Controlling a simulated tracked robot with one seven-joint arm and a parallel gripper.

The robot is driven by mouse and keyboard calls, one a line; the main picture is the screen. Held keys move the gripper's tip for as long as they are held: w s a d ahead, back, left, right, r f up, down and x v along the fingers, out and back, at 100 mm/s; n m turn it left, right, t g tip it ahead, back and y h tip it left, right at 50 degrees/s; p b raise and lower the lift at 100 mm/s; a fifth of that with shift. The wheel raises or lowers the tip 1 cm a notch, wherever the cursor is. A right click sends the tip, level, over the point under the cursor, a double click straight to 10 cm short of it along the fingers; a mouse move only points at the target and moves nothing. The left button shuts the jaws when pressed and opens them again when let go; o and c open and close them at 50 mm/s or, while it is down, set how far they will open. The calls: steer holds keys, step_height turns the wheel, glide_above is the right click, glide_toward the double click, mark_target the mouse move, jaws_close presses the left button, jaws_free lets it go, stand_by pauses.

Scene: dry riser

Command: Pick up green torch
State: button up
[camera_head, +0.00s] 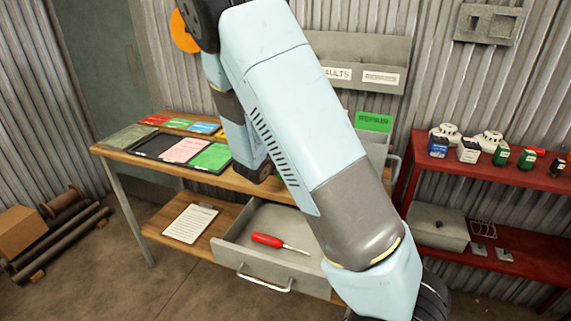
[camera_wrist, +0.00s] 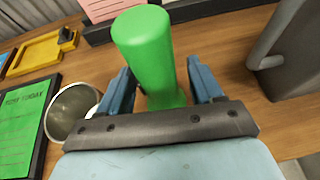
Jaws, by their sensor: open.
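The green torch (camera_wrist: 145,48) stands on the wooden worktop in the wrist view, a plain green cylinder with a wider round end towards the camera. My gripper (camera_wrist: 159,68) is open, with one blue finger on each side of the torch. A gap shows on both sides, wider on the right; I cannot tell if the left finger touches. The torch's lower end is partly hidden by the gripper's grey crossbar. In the head view my arm covers the torch and the fingers.
A metal cup (camera_wrist: 62,112) stands close left of my gripper. A grey handled container (camera_wrist: 292,50) is at right. The workbench (camera_head: 240,180) holds coloured cards; its open drawer (camera_head: 228,250) contains a red screwdriver (camera_head: 268,240). A red shelf (camera_head: 470,165) stands right.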

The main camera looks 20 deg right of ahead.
steer(key=shift+x, duration=0.85)
steer(key=shift+r, duration=0.1)
steer(key=c, duration=1.1)
